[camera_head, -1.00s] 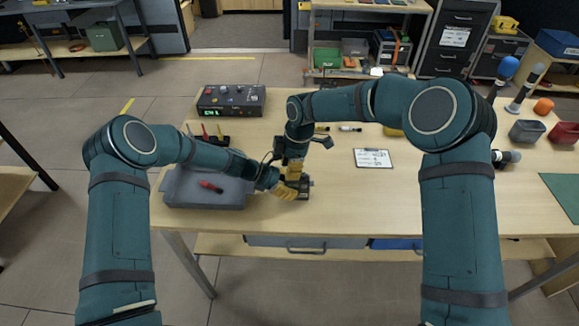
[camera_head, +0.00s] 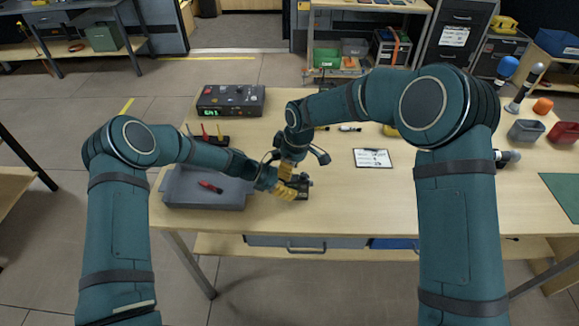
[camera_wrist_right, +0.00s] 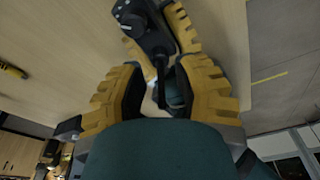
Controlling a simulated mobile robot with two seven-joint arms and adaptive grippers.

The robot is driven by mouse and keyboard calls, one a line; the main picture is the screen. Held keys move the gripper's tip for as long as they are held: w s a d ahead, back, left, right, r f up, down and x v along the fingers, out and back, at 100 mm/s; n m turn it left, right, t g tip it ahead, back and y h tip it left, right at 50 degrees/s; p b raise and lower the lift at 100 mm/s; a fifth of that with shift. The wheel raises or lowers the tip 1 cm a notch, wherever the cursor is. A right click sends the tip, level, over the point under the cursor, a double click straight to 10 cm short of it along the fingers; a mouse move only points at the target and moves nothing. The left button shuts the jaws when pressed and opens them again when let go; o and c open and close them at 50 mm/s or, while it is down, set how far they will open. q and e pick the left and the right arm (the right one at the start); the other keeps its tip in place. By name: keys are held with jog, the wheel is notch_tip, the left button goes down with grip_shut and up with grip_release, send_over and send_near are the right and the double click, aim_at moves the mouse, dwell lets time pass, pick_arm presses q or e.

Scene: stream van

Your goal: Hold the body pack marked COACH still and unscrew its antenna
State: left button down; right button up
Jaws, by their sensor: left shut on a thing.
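The black body pack (camera_head: 302,184) lies near the front of the workbench, partly hidden by my grippers; I cannot read its marking. My left gripper (camera_head: 286,191) is shut on the pack from its left side. The pack (camera_wrist_right: 146,22) also shows at the top of the right wrist view, with yellow left-gripper fingers on both sides. My right gripper (camera_wrist_right: 158,70) is above the bench beside the pack. Its yellow fingers are apart, with the thin black antenna (camera_wrist_right: 161,84) running between them and gaps visible beside it. In the head view my right gripper (camera_head: 287,169) is partly hidden by its wrist.
A grey tray (camera_head: 178,200) holding a red-handled tool (camera_head: 210,187) sits left of the pack. A black receiver box (camera_head: 231,100) stands behind. A white labelled card (camera_head: 372,158) lies right. The bench (camera_head: 360,205) is clear front right.

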jog(key=m, duration=0.3)
jog(key=shift+m+t, duration=0.3)
jog(key=shift+m, duration=0.4)
jog(key=m, duration=0.3)
jog(key=shift+m+t+h, duration=0.3)
jog(key=shift+h, duration=0.1)
grip_shut()
